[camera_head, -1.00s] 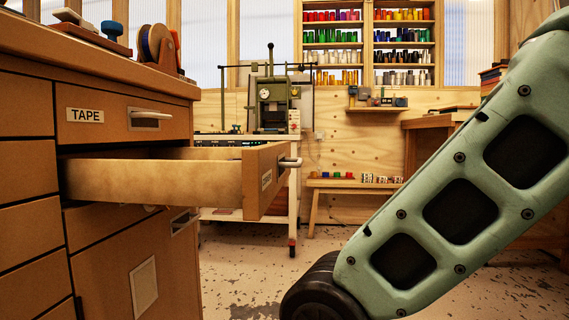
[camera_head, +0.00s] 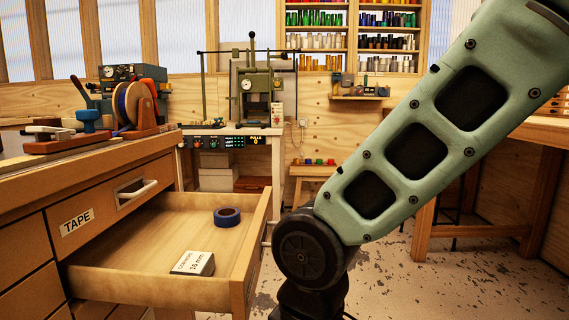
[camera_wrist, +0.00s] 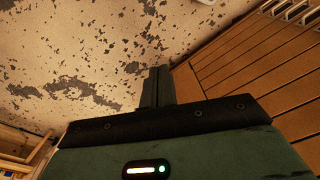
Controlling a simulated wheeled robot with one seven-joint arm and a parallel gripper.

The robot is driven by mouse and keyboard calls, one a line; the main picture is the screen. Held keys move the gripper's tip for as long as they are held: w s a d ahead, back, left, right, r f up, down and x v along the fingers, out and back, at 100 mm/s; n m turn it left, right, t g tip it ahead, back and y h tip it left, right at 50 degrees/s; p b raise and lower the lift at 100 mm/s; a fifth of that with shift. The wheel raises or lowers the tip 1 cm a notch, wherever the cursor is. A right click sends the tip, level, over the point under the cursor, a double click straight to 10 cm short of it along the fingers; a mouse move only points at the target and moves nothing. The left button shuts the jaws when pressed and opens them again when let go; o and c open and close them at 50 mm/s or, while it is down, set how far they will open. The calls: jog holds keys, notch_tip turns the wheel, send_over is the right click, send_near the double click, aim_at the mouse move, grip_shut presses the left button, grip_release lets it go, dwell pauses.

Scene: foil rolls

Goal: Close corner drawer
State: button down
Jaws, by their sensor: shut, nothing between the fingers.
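The open drawer (camera_head: 140,281) sticks out from the wooden cabinet below the drawer labelled TAPE (camera_head: 104,205). Inside it lie a blue tape roll (camera_head: 227,217) and a small box with a white label (camera_head: 193,263). Its front panel (camera_head: 252,250) faces right, with part of a handle showing at its right side. In the wrist view my gripper (camera_wrist: 157,75) is shut and empty, above the speckled floor and beside the cabinet's drawer fronts (camera_wrist: 255,65). In the head view the gripper is out of sight; my arm stands right of the open drawer.
The cabinet top (camera_head: 100,160) carries a tape dispenser (camera_head: 137,105) and tools. A press (camera_head: 252,90) stands on a white cart behind. A low bench (camera_head: 315,172) and a wooden table (camera_head: 480,215) stand farther back. Speckled floor (camera_head: 390,275) is clear at the right.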

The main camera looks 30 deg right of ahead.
jog(key=w+d+r+m+p, duration=0.5)
jog(key=w+d+r+p, duration=0.15)
jog(key=r+p, duration=0.6)
jog(key=w+d+r+m+p, duration=0.5)
jog(key=d+r+p, duration=0.3)
jog(key=r+p, duration=0.45)
jog(key=w+d+f+m+y+p, duration=0.2)
jog(key=w+d+f+m+y, duration=0.25)
jog(key=m, duration=0.55)
jog(key=m+t+y+b, duration=0.1)
jog(key=m+t+y, duration=0.25)
jog(key=m, duration=0.65)
send_near(271, 212)
jog(key=d+f+x, duration=0.1)
jog(key=x, duration=0.4)
jog(key=shift+w+a+r+t+h, duration=0.15)
jog(key=shift+a+t+h, duration=0.25)
jog(key=shift+a, duration=0.4)
